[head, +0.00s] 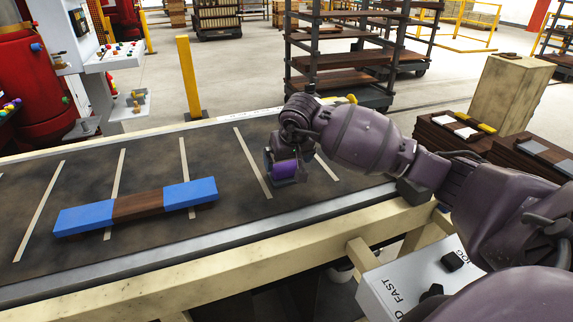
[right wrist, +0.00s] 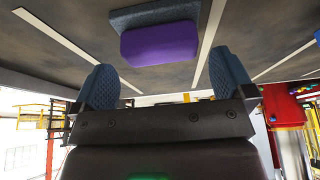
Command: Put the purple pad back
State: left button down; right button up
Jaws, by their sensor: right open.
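The purple pad (head: 286,168) is a small block with a grey-blue backing, on the dark belt at the middle of the head view. In the right wrist view the purple pad (right wrist: 160,44) lies just beyond the fingertips, between their lines. My right gripper (right wrist: 165,80) is open and empty, its two blue textured fingers spread wider than the pad. In the head view my right gripper (head: 284,156) reaches down at the pad and partly hides it. I cannot tell how far the fingers are above the belt. My left gripper is not in view.
A brown bar with blue ends (head: 138,205) lies on the belt (head: 85,255) at the left. A control panel (head: 405,285) with black knobs is at the lower right. A yellow post (head: 190,78) and a brick rack (head: 335,55) stand behind.

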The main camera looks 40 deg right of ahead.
jog(key=d+v, duration=0.1)
jog(key=v, duration=0.8)
jog(key=shift+a, duration=0.45)
